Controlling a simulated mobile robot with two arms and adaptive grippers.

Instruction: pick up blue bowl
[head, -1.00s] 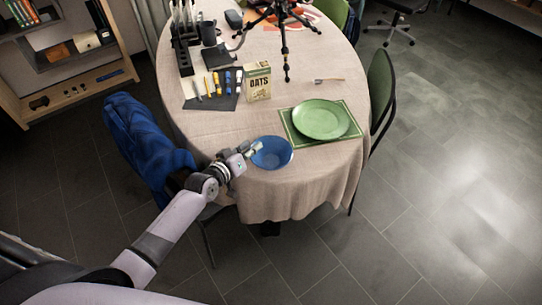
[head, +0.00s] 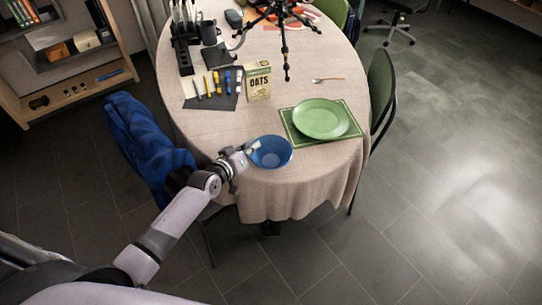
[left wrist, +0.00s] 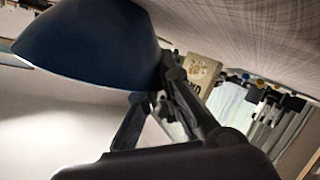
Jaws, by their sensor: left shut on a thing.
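The blue bowl (head: 271,153) is upright at the near edge of the oval table, left of the green plate. In the left wrist view the bowl (left wrist: 90,40) fills the upper left, dark blue with a pale rim. My left gripper (head: 250,150) is at the bowl's left rim, shut on it. In the left wrist view the gripper's fingers (left wrist: 160,85) reach to the bowl's edge. Whether the bowl is clear of the cloth is hard to tell. My right gripper is in neither view.
A green plate (head: 322,118) on a green placemat (head: 351,133) lies right of the bowl. An oats box (head: 259,82), a dark mat (head: 222,101) with several markers and a tripod (head: 286,45) stand farther back. A chair with a blue jacket (head: 145,140) is at the left.

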